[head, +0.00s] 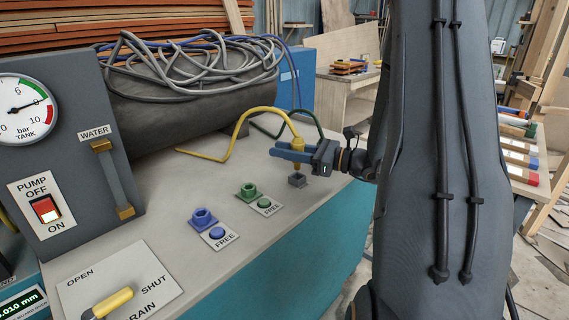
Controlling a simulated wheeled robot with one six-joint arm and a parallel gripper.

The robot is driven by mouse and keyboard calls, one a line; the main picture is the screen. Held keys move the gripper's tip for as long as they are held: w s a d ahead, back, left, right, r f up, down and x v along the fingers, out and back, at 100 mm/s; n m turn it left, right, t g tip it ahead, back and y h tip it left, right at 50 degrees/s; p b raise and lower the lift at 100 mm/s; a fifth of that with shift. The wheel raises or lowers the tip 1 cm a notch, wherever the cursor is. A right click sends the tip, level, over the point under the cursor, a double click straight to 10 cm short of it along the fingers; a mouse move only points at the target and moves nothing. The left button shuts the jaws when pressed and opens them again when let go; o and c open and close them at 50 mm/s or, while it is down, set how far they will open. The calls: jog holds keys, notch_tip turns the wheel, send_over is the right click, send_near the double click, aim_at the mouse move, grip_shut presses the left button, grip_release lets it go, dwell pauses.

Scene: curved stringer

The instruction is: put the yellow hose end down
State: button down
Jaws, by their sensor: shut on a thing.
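The yellow hose (237,128) bends over the pale bench top (165,208), and one thin end lies toward the left. Its other end, a yellow fitting (297,143), is at my gripper (290,152). My gripper comes in from the right, low over the bench, with its blue fingers shut on the yellow hose end.
Blue (203,218), green (248,191) and dark grey (297,180) sockets stand in front of my gripper. A green hose (318,124) arches behind it. A dark tank (190,100) carries coiled grey hose (190,58). A gauge panel (70,120) stands left. Bare bench lies left of the sockets.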

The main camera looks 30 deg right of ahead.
jog(key=shift+f, duration=2.1)
jog(key=shift+f, duration=0.15)
jog(key=c, duration=1.5)
grip_release()
jog(key=shift+o, duration=0.2)
jog(key=b+v, duration=0.1)
jog(key=v, duration=1.1)
jog(key=shift+b, duration=0.35)
